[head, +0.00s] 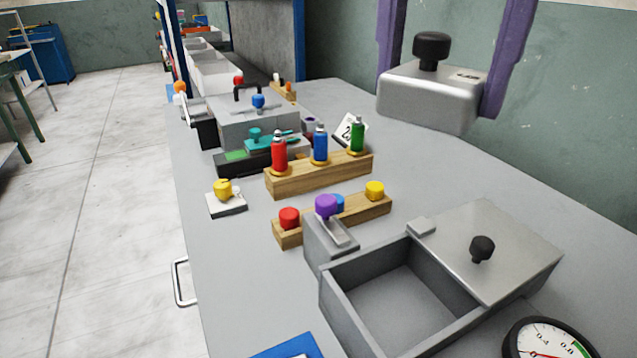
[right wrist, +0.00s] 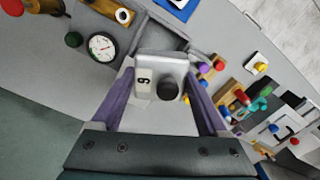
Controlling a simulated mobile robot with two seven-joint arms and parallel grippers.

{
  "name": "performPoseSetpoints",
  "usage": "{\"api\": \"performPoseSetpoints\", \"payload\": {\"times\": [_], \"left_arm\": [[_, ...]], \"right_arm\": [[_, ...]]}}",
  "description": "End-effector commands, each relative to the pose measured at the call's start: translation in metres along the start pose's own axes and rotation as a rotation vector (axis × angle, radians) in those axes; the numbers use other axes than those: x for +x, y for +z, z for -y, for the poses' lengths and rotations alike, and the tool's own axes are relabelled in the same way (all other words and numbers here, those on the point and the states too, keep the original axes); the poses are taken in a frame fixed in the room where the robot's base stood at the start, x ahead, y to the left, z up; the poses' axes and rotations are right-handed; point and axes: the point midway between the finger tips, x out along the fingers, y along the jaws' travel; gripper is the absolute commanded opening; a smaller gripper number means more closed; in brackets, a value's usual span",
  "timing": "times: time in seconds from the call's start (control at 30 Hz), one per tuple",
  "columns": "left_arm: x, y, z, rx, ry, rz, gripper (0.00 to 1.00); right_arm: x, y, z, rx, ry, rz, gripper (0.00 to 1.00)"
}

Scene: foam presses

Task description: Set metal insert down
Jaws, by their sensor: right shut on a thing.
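The metal insert (head: 425,105) is a silver rounded block with a black knob on top and a small label. My right gripper (head: 440,88), with purple fingers, is shut on it at two opposite sides and holds it in the air above the far right of the bench. The right wrist view also shows the insert (right wrist: 150,62) between the purple fingers (right wrist: 162,95). An open grey mould box (head: 335,306), empty where I can see inside, stands below at the front. Its silver lid (head: 525,245) with a black knob is to the right. My left gripper is out of view.
A wooden rack with red, blue and green bottles (head: 320,145) and a wooden block with coloured knobs (head: 289,218) stand left of the insert. A dial gauge (head: 545,340) is at the front right. Bare bench (head: 470,170) lies below the insert.

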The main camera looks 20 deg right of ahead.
Motion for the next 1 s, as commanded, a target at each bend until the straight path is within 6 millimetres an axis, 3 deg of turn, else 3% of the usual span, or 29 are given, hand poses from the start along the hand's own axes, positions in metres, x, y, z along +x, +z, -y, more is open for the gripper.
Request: {"api": "performPoseSetpoints", "payload": {"times": [0.03,0.4,0.6,0.7,0.87,1.0], "left_arm": [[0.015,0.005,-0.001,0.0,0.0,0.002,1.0],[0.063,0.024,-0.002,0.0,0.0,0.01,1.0],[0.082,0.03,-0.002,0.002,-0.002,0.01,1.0],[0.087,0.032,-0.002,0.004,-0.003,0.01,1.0],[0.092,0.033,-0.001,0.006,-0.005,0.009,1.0],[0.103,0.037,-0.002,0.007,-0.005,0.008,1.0]], "right_arm": [[0.015,-0.003,0.0,0.168,-0.001,0.001,0.0],[0.064,-0.022,-0.003,1.483,0.0,0.0,0.0],[0.083,-0.03,-0.005,2.066,0.002,-0.001,0.0],[0.088,-0.033,-0.006,2.254,0.002,-0.002,0.0],[0.095,-0.034,-0.006,2.401,0.003,-0.004,0.0],[0.124,-0.034,-0.007,2.421,0.01,-0.007,0.0]]}}
